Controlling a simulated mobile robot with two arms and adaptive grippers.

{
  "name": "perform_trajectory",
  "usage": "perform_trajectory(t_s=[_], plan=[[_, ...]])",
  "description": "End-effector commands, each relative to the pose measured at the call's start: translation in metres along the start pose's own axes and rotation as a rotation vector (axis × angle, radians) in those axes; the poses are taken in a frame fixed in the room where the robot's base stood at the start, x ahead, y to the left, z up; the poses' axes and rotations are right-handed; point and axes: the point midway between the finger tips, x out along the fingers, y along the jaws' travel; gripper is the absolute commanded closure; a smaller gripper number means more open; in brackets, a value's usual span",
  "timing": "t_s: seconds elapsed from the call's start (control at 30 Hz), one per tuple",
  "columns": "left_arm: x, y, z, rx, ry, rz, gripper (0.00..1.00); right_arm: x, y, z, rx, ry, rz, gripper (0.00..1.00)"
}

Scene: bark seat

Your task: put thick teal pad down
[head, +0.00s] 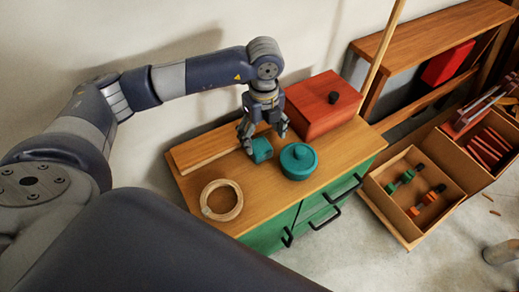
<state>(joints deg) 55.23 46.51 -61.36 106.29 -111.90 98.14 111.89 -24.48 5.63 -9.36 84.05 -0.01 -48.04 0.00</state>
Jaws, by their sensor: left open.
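The thick teal pad (262,151) is a small teal block on the wooden top of the green cabinet (258,206), near the back edge. My left gripper (263,138) points down right over it, with its fingers open. The fingers partly cover the pad, and I cannot tell whether they touch it. My right gripper is not in view.
A round teal lidded pot (298,161) stands just right of the pad. A red box with a black knob (322,106) is behind it. A wooden ring (221,200) lies at the front left. A wooden board (212,150) runs along the wall side. Open crates (378,212) stand right.

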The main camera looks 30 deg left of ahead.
Motion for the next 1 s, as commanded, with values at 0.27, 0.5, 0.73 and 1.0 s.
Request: perform_trajectory(t_s=[0.27, 0.5, 0.73, 1.0], plan=[[0.027, 0.003, -0.006, 0.003, 0.003, 0.002, 0.27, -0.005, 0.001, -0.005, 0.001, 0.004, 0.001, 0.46], [0.058, 0.004, -0.010, 0.001, 0.003, 0.000, 0.27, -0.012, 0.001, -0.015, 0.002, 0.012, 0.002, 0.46], [0.061, 0.004, -0.010, 0.003, 0.002, -0.002, 0.27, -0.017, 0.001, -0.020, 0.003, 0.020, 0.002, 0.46], [0.061, 0.004, -0.010, 0.003, 0.002, -0.002, 0.65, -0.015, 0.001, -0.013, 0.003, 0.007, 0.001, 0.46]])
